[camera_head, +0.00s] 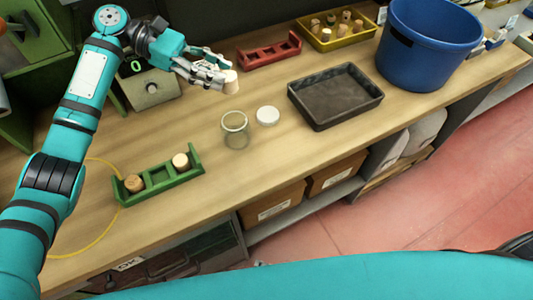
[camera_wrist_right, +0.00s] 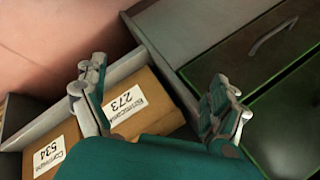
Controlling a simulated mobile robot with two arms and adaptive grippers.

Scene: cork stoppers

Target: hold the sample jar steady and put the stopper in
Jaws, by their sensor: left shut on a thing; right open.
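The glass sample jar (camera_head: 235,130) stands upright on the wooden bench, open at the top. A white round lid (camera_head: 267,115) lies beside it on the right. My left gripper (camera_head: 226,74) is shut on a pale cork stopper (camera_head: 230,85), held behind the jar and apart from it. My right gripper (camera_wrist_right: 155,95) is open and empty in the right wrist view, over the drawers and boxes below the bench.
A dark tray (camera_head: 335,97) and a blue bucket (camera_head: 425,45) stand right of the jar. A red rack (camera_head: 268,54) and a yellow bin (camera_head: 340,42) with several corks are at the back.

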